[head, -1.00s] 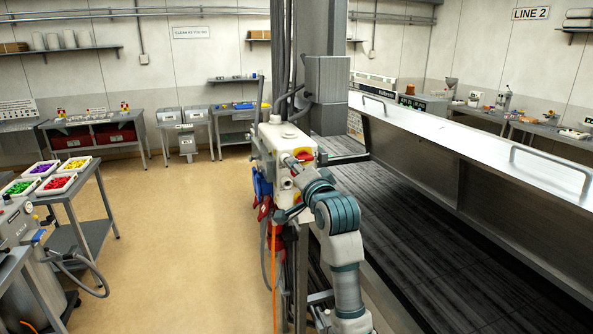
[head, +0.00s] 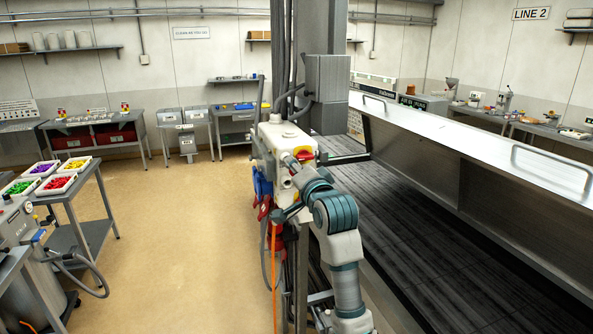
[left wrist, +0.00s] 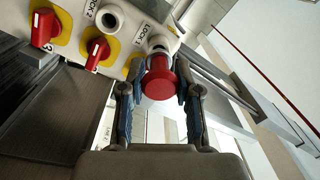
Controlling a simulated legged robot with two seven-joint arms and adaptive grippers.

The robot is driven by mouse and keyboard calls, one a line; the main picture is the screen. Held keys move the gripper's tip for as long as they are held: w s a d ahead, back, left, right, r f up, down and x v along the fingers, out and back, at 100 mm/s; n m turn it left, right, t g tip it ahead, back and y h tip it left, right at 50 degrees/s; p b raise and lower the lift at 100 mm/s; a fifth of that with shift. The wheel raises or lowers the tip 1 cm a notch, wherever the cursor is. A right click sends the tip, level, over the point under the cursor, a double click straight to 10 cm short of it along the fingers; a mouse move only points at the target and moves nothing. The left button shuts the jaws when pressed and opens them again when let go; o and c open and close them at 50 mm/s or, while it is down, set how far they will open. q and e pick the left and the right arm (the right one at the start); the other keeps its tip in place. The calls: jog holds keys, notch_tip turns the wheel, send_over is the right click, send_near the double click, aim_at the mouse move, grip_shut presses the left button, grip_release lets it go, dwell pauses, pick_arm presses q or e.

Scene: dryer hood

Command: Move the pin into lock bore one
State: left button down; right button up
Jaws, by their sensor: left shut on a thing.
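The pin (left wrist: 158,82) has a red head and sits between the fingers of my left gripper (left wrist: 159,98), which is shut on it. The pin's far end points at lock bore one (left wrist: 158,45), a pale round collar beside the "LOCK 1" label on the control box. The red head overlaps the collar's lower edge in the left wrist view. I cannot tell how deep the pin's shank reaches. In the head view my left gripper (head: 294,163) is at the side of the white control box (head: 276,138), and the pin is hard to make out there. My right gripper is not in view.
Lock bore two (left wrist: 110,17) and red knobs (left wrist: 97,48) on yellow plates are near lock bore one. An orange cord (head: 274,270) hangs below the box. The long metal hood (head: 470,150) stands to the right. Open floor (head: 190,240) lies to the left.

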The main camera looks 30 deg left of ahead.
pick_arm(q)
jog(key=shift+p+x, duration=0.35)
jog(key=shift+x, duration=0.65)
dwell(0.6)
jog(key=c, duration=0.7)
grip_release()
jog(key=v, duration=1.2)
jog(key=shift+w+d, duration=0.1)
